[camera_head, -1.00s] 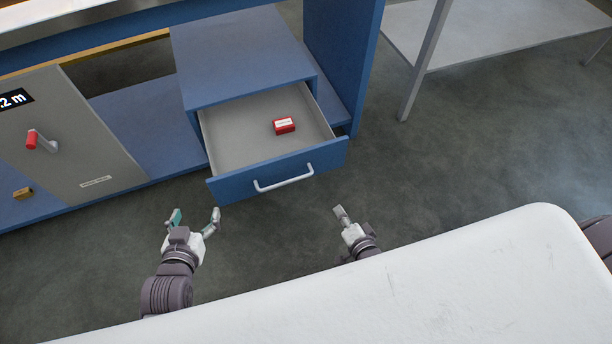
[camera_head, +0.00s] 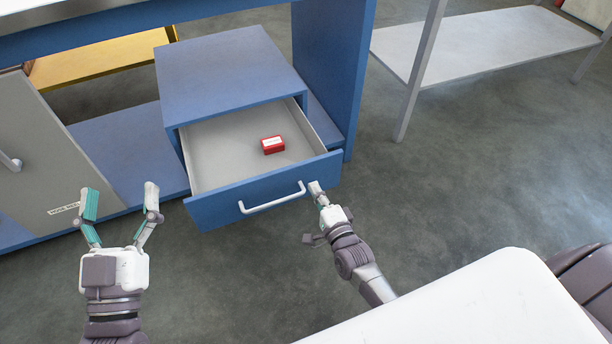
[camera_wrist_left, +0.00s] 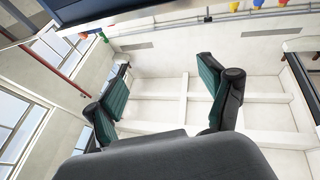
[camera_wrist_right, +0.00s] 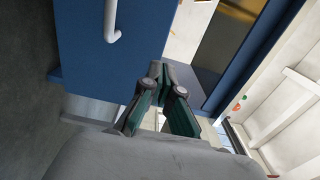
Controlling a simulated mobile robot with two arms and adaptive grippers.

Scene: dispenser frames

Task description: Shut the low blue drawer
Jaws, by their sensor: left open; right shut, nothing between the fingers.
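The low blue drawer (camera_head: 225,206) is pulled out of its blue cabinet (camera_head: 230,75), with a white bar handle (camera_head: 272,199) on its front. A small red box (camera_head: 272,145) lies inside on the grey bottom. My right gripper (camera_head: 315,187) is shut and empty at the right end of the drawer front, just right of the handle; whether it touches cannot be told. In the right wrist view the shut fingers (camera_wrist_right: 158,72) point at the blue front (camera_wrist_right: 140,40), handle to the left. My left gripper (camera_head: 120,190) is open and empty, left of the drawer; its open fingers show in the left wrist view (camera_wrist_left: 163,85).
A grey door panel (camera_head: 50,165) with a handle stands left of the drawer. A blue upright panel (camera_head: 332,70) borders the cabinet on the right. A grey shelf table (camera_head: 480,45) is at the upper right. The floor right of the drawer is clear.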

